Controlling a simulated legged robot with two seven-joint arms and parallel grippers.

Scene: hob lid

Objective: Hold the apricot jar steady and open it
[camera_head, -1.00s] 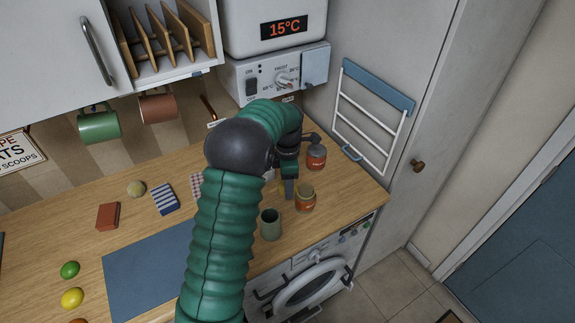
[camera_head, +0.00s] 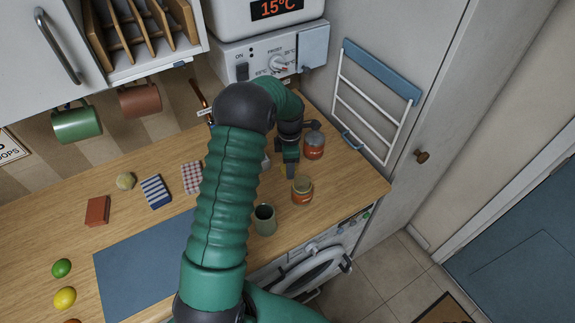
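An orange jar (camera_head: 302,191) with a pale top stands upright on the wooden counter near its front right edge; I take it for the apricot jar, though its label is too small to read. A darker red jar (camera_head: 314,146) stands behind it. My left gripper (camera_head: 290,170) points down just behind and left of the orange jar, apart from it in the picture. I cannot tell whether its fingers are open, and nothing is visibly held. My green arm hides part of the counter. My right gripper is not in view.
A blue mat (camera_head: 140,268), a red-brown block (camera_head: 97,211) and fruit lie further left. A white rack (camera_head: 372,105) hangs on the right wall. The counter (camera_head: 345,185) right of the jars is clear.

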